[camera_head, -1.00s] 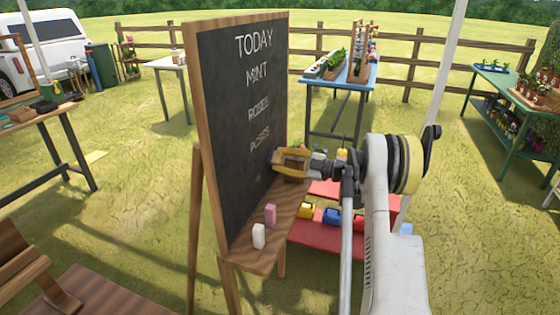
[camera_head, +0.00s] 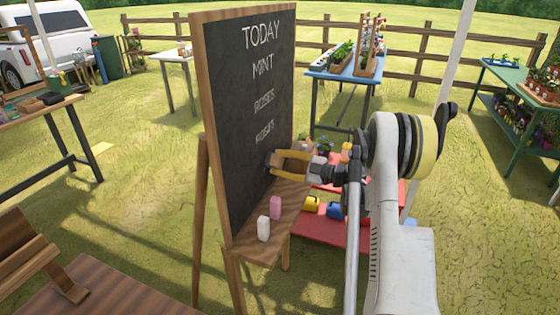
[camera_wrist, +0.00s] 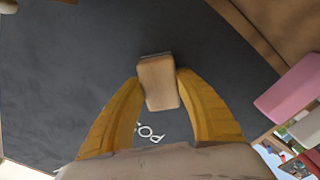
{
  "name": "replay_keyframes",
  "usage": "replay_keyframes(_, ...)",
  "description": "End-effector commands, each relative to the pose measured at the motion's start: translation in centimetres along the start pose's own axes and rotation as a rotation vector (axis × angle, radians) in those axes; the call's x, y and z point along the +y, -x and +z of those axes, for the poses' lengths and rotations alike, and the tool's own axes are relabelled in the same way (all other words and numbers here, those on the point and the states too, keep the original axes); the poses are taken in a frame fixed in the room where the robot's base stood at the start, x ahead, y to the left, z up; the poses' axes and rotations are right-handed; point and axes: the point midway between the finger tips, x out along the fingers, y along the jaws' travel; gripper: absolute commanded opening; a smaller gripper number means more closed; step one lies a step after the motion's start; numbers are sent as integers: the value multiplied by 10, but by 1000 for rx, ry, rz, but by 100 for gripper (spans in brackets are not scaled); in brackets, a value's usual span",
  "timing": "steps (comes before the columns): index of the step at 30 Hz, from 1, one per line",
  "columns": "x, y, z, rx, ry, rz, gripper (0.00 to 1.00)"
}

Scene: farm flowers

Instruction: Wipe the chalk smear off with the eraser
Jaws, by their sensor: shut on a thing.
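The chalkboard (camera_head: 235,120) stands on a wooden easel and carries white lettering: TODAY, MINT, ROSES and a fainter, blurred lower line (camera_head: 265,133). I cannot make out a separate smear. My gripper (camera_head: 277,162) is at the board's right side, below that line and above the ledge. In the wrist view my gripper (camera_wrist: 159,80) has its yellow fingers shut on the eraser (camera_wrist: 158,85), a tan block with a dark far face against or close to the board; contact is unclear. Some white letters (camera_wrist: 150,132) show between the fingers, partly hidden by the gripper.
A white block (camera_head: 263,228) and a pink block (camera_head: 275,207) stand on the wooden ledge (camera_head: 262,250) below the board. Behind are a red low shelf (camera_head: 335,234) and a blue table (camera_head: 345,75). A brown wooden table (camera_head: 110,295) is at lower left.

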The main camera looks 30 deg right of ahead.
Motion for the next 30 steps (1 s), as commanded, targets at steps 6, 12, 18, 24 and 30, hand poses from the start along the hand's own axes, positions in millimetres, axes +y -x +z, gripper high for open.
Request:
replay_keyframes(6,-12,-2,-13,1,0,-1,11)
replay_keyframes(12,-23,-3,-23,1,0,-1,11)
replay_keyframes(18,-29,-3,-29,1,0,-1,11)
replay_keyframes(24,-42,-2,-42,2,0,-1,11)
replay_keyframes(30,-49,-1,-49,1,0,-1,11)
